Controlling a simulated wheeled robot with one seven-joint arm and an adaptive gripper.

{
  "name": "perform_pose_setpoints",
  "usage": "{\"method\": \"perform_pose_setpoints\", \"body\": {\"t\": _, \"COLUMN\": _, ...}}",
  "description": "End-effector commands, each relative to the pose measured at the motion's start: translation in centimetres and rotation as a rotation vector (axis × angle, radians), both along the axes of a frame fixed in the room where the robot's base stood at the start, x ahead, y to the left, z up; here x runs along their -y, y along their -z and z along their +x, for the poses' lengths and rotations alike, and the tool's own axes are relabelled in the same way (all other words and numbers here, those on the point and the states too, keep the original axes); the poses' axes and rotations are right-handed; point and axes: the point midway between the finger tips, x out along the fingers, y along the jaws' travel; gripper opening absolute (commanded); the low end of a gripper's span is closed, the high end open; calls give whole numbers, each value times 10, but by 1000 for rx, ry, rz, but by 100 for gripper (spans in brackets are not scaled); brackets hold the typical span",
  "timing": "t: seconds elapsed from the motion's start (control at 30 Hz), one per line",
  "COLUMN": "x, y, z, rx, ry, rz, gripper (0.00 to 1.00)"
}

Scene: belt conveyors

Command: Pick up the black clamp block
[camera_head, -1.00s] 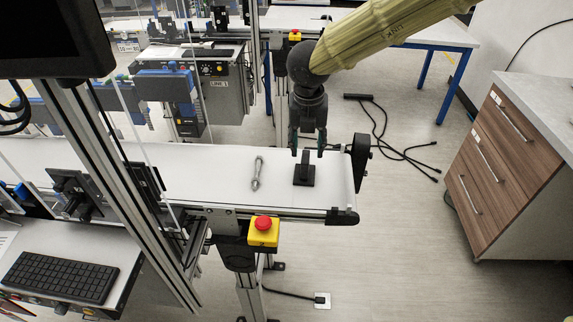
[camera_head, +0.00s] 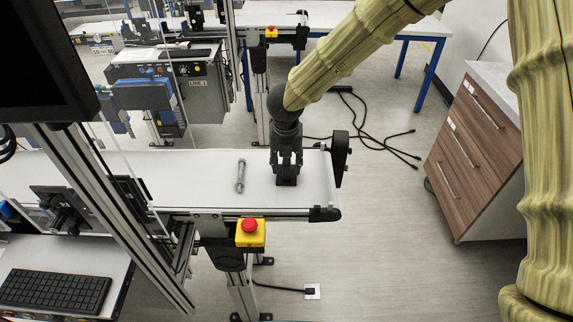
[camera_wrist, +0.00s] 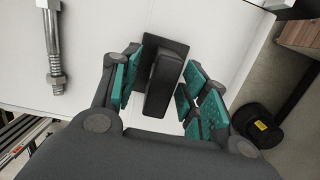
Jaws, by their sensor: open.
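The black clamp block (camera_wrist: 164,82) stands on the white conveyor belt, with a flat square base and an upright part. In the head view the block (camera_head: 287,181) is near the belt's right end, mostly hidden by my gripper (camera_head: 287,166) directly above it. In the wrist view my gripper (camera_wrist: 163,92) is open, with green-padded fingers on both sides of the block's upright part. A gap shows between the left pad and the block, and the right pads also look apart from it.
A metal bolt (camera_head: 240,176) with nuts lies on the conveyor belt (camera_head: 205,170) to the left of the block. A yellow box with a red emergency button (camera_head: 250,232) sits at the belt's front edge. A wooden drawer cabinet (camera_head: 470,150) stands to the right.

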Motion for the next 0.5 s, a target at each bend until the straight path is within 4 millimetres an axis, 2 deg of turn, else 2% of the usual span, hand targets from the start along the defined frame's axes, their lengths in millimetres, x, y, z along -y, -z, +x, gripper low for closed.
{"method": "perform_pose_setpoints", "body": {"t": 0.17, "x": 0, "y": 13, "z": 1, "rx": -1, "ry": 0, "rz": -1, "gripper": 45}}
{"method": "perform_pose_setpoints", "body": {"t": 0.4, "x": 0, "y": 15, "z": 1, "rx": -1, "ry": 0, "rz": 0, "gripper": 45}}
{"method": "perform_pose_setpoints", "body": {"t": 0.43, "x": 0, "y": 15, "z": 1, "rx": -1, "ry": 0, "rz": 0, "gripper": 43}}
{"method": "perform_pose_setpoints", "body": {"t": 0.5, "x": 0, "y": 15, "z": 1, "rx": -1, "ry": 0, "rz": 0, "gripper": 30}}
